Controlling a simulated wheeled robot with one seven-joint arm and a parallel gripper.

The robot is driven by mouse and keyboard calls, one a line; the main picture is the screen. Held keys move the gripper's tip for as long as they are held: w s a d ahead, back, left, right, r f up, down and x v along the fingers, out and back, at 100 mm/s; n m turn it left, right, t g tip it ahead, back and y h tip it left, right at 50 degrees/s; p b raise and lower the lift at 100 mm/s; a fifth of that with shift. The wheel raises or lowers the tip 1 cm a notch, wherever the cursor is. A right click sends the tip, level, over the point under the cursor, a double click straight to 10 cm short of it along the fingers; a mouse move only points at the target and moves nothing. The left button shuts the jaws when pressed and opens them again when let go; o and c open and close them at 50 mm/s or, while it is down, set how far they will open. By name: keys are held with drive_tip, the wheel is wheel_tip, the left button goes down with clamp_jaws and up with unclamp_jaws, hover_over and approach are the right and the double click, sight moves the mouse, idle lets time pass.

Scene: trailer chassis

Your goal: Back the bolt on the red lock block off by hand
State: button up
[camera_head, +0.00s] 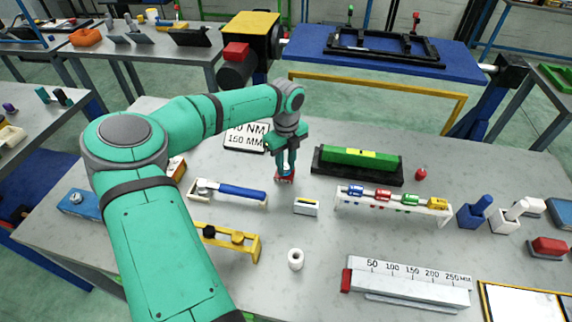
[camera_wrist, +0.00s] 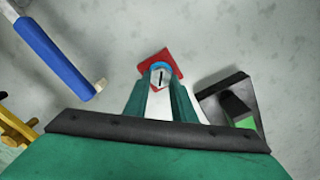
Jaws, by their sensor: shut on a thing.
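The red lock block (camera_head: 285,180) sits on the grey table below my gripper (camera_head: 286,168), mostly hidden by the fingers in the head view. In the wrist view the red lock block (camera_wrist: 150,58) shows beyond the fingertips. The bolt (camera_wrist: 160,77) shows a pale round top with a dark line across it and a blue rim. It lies between the two green fingertips of my gripper (camera_wrist: 161,84). The fingers point down and are shut on the bolt. The bolt's threads and lower part are hidden.
A blue-handled wrench-like tool (camera_head: 240,191) lies left of the block. A black tray with a green bar (camera_head: 360,157) stands close on the right. A sign plate (camera_head: 246,138) lies behind. A small white box (camera_head: 306,206) is in front. A rack of coloured pieces (camera_head: 393,203) is further right.

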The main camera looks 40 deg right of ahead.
sight(286, 167)
drive_tip(key=shift+f, duration=0.15)
drive_tip(key=o, duration=1.1)
drive_tip(key=shift+c, duration=0.2)
wheel_tip(286, 167, up, 11)
drive_tip(key=shift+w+f, duration=0.1)
